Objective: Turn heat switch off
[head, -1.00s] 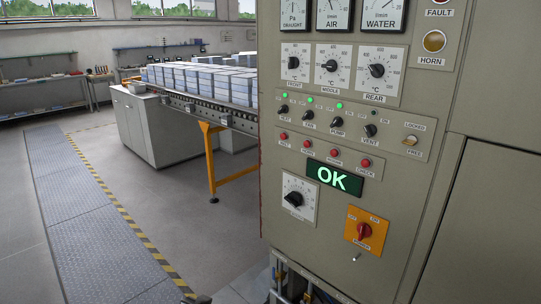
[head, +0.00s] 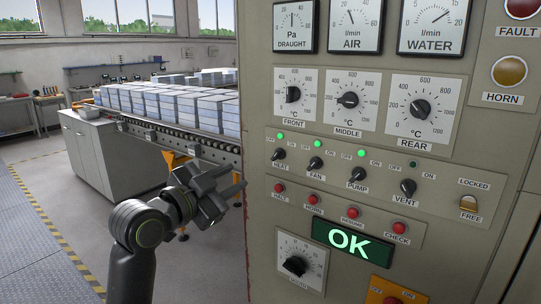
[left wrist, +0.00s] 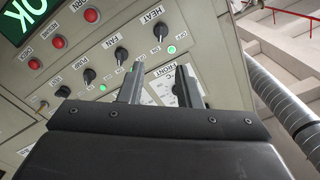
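The heat switch (head: 278,154) is a small black rotary knob at the left end of the switch row on the control panel. Its green lamp (head: 280,136) above it is lit. In the left wrist view the heat switch (left wrist: 159,32) shows beyond the fingers, with its lamp (left wrist: 171,49) lit. My left gripper (head: 240,186) is left of the panel, lower than the switch, its fingers pointing toward the panel edge. In the left wrist view its two fingers (left wrist: 158,85) stand apart with nothing between them. It is not touching the switch. My right gripper is not in view.
The fan (head: 316,163), pump (head: 357,174) and vent (head: 408,188) switches sit to the right. The halt button (head: 279,188) and other red buttons lie below. A conveyor (head: 200,146) with stacked blocks runs behind my left arm. The floor at left is clear.

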